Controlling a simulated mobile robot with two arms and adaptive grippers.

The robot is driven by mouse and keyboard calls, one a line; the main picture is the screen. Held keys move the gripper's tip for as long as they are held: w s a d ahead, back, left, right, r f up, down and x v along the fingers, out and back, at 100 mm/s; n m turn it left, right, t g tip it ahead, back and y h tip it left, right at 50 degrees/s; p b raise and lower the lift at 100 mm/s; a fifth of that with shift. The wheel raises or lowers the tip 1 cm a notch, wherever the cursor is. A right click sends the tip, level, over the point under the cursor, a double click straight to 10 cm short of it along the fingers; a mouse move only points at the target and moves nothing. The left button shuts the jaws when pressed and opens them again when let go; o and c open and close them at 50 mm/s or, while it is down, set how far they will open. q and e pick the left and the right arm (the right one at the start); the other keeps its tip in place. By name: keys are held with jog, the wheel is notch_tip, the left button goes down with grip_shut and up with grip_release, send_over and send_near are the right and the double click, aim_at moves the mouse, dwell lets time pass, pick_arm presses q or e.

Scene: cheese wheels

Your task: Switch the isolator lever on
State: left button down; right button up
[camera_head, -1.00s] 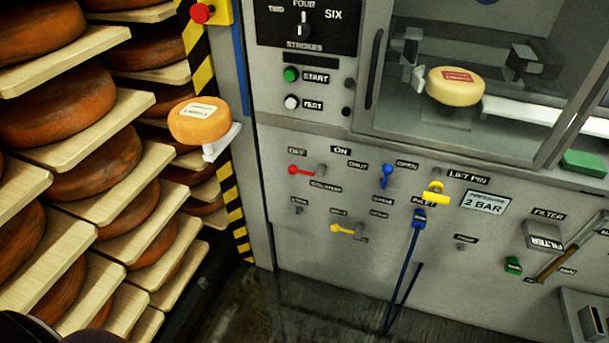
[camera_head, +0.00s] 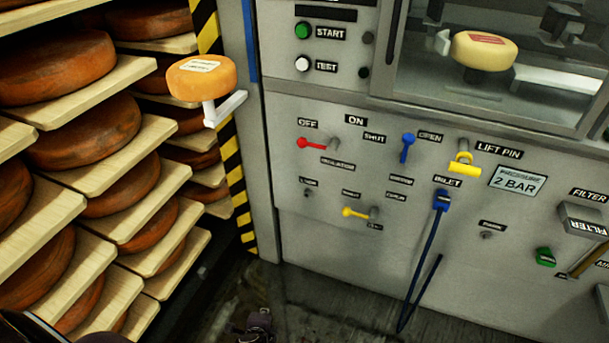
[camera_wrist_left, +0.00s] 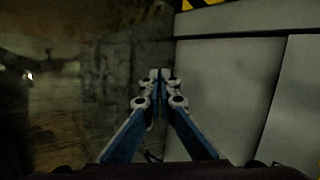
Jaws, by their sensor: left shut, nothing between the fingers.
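The red isolator lever (camera_head: 313,143) is on the grey machine panel in the head view. Its red handle points left from its pivot, toward the OFF label (camera_head: 307,123); the ON label (camera_head: 356,120) is to the upper right. My left gripper (camera_head: 260,318) shows at the bottom edge of the head view, well below the lever and apart from it. In the left wrist view its fingers (camera_wrist_left: 159,78) are shut together with nothing between them, facing the dark wall and the machine's lower panel. The lever is not in the wrist view. My right gripper is not in view.
A blue lever (camera_head: 407,147), a yellow lever (camera_head: 357,213) and a yellow lift pin (camera_head: 464,167) are near the red lever. A blue hose (camera_head: 425,245) hangs from the panel. Racks of cheese wheels (camera_head: 140,215) stand at left. Space before the red lever looks clear.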

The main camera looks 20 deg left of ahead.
pick_arm(q)
jog(key=w+d+r+m+t+y+b, duration=0.15)
jog(key=w+r+m+t+b, duration=0.6)
jog(key=w+r, duration=0.85)
jog(key=w+d+r+m+t+b, duration=0.1)
jog(key=d+r+m+t+b, duration=0.1)
jog(key=r, duration=0.7)
jog(key=w+d+r+m+t+b, duration=0.1)
jog(key=d+r+m+t+b, duration=0.1)
jog(key=r, duration=0.6)
jog(key=d+t+b, duration=0.1)
jog(key=t+b, duration=0.1)
jog(key=t, duration=0.1)
jog(key=shift+w+r+y, duration=0.35)
jog(key=shift+r, duration=0.05)
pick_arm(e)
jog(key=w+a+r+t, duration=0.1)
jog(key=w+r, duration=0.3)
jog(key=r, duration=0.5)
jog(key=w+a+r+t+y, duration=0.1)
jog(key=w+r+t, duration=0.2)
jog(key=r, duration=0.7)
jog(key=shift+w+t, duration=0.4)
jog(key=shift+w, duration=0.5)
pick_arm(q)
jog(key=shift+a, duration=0.1)
